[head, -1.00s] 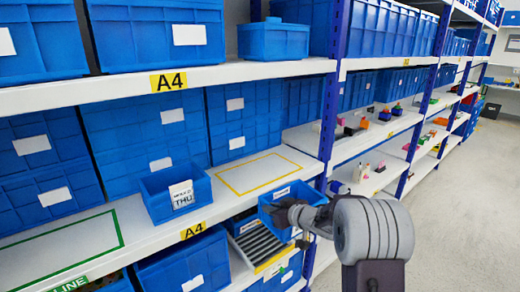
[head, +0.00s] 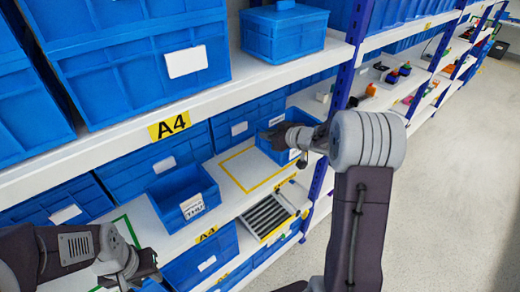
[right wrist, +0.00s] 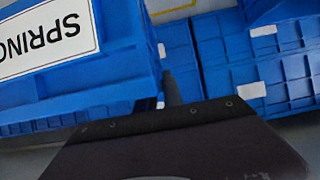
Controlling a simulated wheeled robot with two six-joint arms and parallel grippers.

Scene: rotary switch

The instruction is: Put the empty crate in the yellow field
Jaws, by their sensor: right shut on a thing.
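A blue crate (head: 298,117) hangs at the right end of the middle shelf, over the far right part of the yellow field. My right gripper (head: 277,137) is shut on its near wall. In the right wrist view the crate (right wrist: 125,75) fills the left side, with an upside-down label reading "SPRING". Its inside is mostly hidden. The yellow field (head: 222,168) is a yellow outline on the white shelf, with nothing standing inside its visible part. My left gripper (head: 143,270) is at the lower left in front of the shelf; its finger opening is unclear.
A blue crate labelled THU (head: 183,193) stands on the shelf left of the yellow field. A green outline (head: 128,232) lies further left. A blue upright post (head: 318,190) stands close right of the held crate. The upper shelf (head: 255,90) overhangs.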

